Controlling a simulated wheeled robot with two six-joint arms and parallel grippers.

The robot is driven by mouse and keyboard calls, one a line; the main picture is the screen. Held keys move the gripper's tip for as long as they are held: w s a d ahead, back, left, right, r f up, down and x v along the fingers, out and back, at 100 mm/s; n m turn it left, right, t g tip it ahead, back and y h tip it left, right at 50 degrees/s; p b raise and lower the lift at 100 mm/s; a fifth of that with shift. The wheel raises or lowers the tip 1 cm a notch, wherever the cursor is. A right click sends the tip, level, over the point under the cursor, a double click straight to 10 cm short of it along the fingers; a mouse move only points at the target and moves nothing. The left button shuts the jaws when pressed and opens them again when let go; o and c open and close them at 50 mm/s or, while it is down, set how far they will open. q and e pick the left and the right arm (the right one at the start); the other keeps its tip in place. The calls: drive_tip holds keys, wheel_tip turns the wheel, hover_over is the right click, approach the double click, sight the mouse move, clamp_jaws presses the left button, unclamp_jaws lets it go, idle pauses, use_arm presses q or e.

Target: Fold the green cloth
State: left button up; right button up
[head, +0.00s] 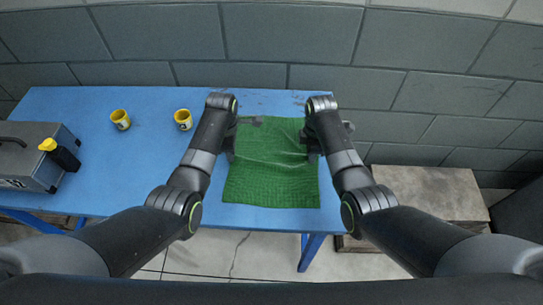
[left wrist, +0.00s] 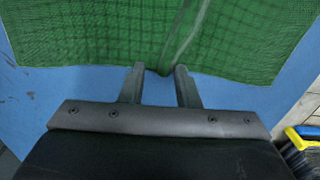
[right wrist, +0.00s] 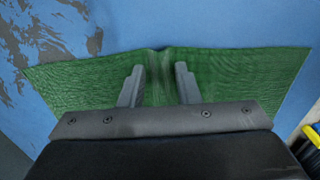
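The green cloth (head: 270,180) lies spread on the blue table with wrinkles running across it. My left gripper (head: 235,150) is at the cloth's left side. In the left wrist view its fingers (left wrist: 160,70) stand apart at the cloth's edge, with blue table showing between them and a raised ridge of cloth (left wrist: 184,40) running away from the gap. My right gripper (head: 313,150) is at the right side. In the right wrist view its fingers (right wrist: 160,70) stand apart over the cloth (right wrist: 85,80), which bulges up between them. Contact with the fingertips is unclear.
Two yellow cups (head: 120,120) (head: 183,120) stand on the blue table (head: 100,160), left of the cloth. A wooden crate (head: 430,195) stands right of the table.

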use_arm(q)
clamp_jaws()
use_arm(e)
clamp_jaws()
use_arm(q)
drive_tip(key=shift+r, duration=0.15)
use_arm(e)
drive_tip(key=shift+r, duration=0.1)
